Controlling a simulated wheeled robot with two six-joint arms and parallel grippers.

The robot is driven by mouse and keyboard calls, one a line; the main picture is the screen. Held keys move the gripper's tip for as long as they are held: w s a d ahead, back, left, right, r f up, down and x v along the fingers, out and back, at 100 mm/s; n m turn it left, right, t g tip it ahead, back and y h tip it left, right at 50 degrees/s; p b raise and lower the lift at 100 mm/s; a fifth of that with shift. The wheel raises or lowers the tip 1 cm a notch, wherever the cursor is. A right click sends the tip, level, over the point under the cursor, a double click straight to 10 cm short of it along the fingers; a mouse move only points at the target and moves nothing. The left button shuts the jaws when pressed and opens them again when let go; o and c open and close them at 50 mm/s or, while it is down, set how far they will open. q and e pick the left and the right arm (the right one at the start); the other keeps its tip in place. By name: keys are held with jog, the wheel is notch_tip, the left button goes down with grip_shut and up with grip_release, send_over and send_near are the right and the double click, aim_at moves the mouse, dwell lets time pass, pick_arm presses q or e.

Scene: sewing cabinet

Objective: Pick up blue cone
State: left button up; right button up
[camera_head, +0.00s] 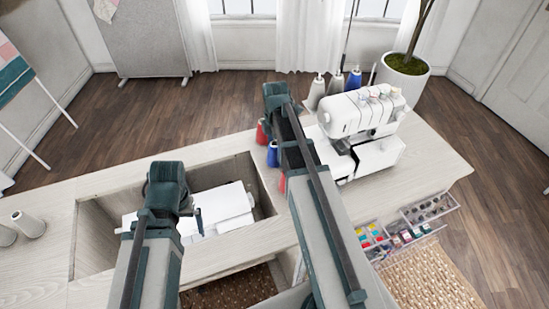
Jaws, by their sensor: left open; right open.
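A blue cone (272,153) stands on the cabinet top (440,162), just left of my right arm, which partly covers that area. Another blue cone (354,78) stands behind the white serger machine (362,120). A red cone (261,133) stands just behind the nearer blue cone, and a second red one (282,183) shows partly in front of it, beside my arm. My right gripper (277,95) is open, apart from the cones and beyond them in the picture. My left gripper (167,178) is open over the cabinet recess. The fingertips of both are hard to make out.
A white sewing machine (222,208) lies in the recess. Pale cones (30,224) stand at the far left. Grey cones (316,92) stand behind the serger. Open drawers (408,229) with small coloured items stick out at the front right. A potted plant (403,72) stands behind.

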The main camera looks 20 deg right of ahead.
aim_at(275, 154)
notch_tip(275, 154, down, 4)
jog(key=b, duration=0.3)
jog(key=shift+w+a+f+b, duration=0.15)
jog(key=shift+f+b, duration=0.1)
jog(key=shift+b, duration=0.15)
jog(key=shift+r, duration=0.1)
jog(key=c, duration=1.4)
jog(key=shift+r, duration=0.1)
notch_tip(275, 154, up, 10)
jog(key=p, duration=1)
